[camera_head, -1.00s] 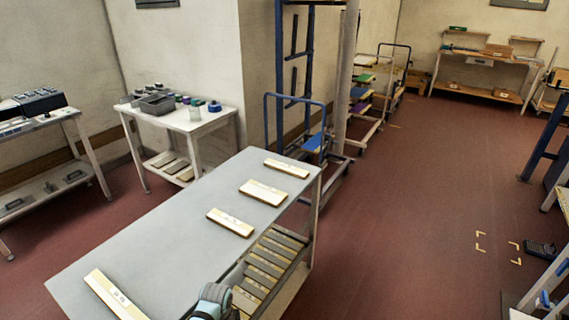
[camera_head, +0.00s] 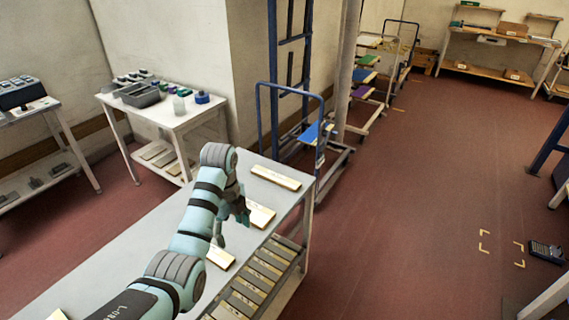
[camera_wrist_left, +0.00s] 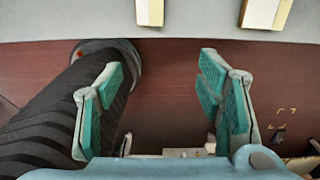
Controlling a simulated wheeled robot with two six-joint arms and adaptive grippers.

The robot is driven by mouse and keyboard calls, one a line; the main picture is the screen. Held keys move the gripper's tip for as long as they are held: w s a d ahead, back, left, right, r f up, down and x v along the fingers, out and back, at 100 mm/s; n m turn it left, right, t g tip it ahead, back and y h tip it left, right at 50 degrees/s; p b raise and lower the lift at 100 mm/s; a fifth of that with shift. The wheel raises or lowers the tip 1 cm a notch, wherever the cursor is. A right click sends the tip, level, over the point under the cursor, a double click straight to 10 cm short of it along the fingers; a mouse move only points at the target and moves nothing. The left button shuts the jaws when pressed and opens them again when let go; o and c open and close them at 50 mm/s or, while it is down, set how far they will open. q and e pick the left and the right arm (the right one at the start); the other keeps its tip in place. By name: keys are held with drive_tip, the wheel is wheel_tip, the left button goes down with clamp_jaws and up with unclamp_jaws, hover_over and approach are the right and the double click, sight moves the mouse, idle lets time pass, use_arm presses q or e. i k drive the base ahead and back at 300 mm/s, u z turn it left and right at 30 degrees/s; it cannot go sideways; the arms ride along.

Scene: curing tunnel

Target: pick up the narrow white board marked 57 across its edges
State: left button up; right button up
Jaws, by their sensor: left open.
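Several narrow white boards with tan edges lie spaced apart on the grey table (camera_head: 110,262). In the head view one lies at the far end (camera_head: 275,177), one is beside my left gripper (camera_head: 261,214), one is nearer (camera_head: 220,257), and one is cut by the lower edge (camera_head: 57,315). Their numbers are too small to read, so I cannot tell which is 57. My left gripper (camera_head: 230,224) is open and empty above the table. In the left wrist view two boards (camera_wrist_left: 150,12) (camera_wrist_left: 265,13) show at the top, beyond the open fingers (camera_wrist_left: 160,70). My right gripper is not in view.
A lower rack (camera_head: 258,278) of boards sits under the table's right side. A blue-framed trolley (camera_head: 318,133) stands beyond the far end. A white side table (camera_head: 170,118) with grey bins stands behind left. Red floor at right is mostly clear.

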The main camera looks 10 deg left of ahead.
sight(290, 184)
drive_tip(key=i, duration=1.3)
